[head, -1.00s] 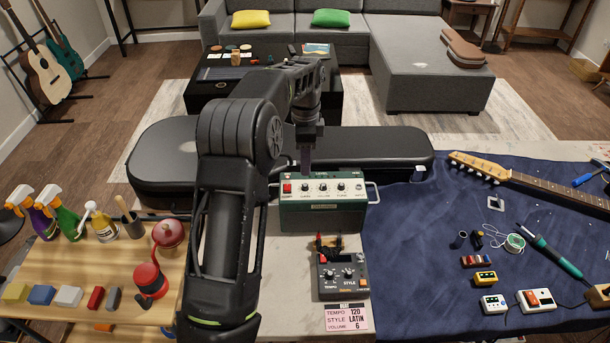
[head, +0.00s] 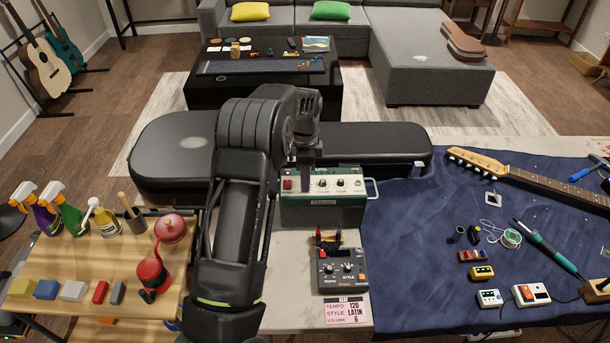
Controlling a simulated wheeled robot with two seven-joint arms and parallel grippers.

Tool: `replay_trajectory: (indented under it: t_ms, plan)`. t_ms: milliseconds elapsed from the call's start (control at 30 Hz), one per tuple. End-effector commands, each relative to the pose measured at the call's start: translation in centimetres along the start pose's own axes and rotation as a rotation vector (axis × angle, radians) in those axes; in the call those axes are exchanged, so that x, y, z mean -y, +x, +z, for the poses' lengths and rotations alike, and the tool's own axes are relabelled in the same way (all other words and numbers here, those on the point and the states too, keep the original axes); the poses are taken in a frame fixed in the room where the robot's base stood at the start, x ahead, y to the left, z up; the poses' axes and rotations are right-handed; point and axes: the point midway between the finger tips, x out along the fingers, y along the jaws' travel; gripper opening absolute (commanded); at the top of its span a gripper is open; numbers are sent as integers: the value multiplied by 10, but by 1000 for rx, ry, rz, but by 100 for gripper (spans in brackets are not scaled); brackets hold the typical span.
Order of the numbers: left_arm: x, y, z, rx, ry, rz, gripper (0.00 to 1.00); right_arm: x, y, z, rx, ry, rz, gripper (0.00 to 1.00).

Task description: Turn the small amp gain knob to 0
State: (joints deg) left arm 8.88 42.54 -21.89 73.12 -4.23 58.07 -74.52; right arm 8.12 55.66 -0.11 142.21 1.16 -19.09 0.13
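The small amp (head: 322,213) is a dark green box with a light control panel and a side handle. It stands on the pale bench in the middle of the head view. Its red switch (head: 287,184) and two right-hand knobs (head: 323,184) show. The left knob, labelled gain in the earlier view, is hidden behind my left gripper (head: 305,182). That gripper points down at the panel's left part; contact with the knob cannot be made out. Its fingers look narrow and close together, and their gap is not visible. My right gripper is not in view.
A drum-machine-like box (head: 342,272) with knobs and a pink settings card (head: 347,311) lie in front of the amp. A black case (head: 375,148) is behind it. A blue mat (head: 430,255) with tools and a guitar neck is at right.

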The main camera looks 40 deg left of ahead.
Motion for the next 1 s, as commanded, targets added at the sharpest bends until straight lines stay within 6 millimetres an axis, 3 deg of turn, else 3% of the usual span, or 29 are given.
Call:
replay_trajectory:
  t_ms: [100, 567, 1000]
  plan:
    - [0, 0, 0, 0, 0, 0, 38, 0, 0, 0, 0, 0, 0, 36]
    - [0, 0, 0, 0, 0, 0, 0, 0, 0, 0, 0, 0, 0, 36]
    - [0, 0, 0, 0, -3, -1, 0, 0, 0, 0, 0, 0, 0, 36]
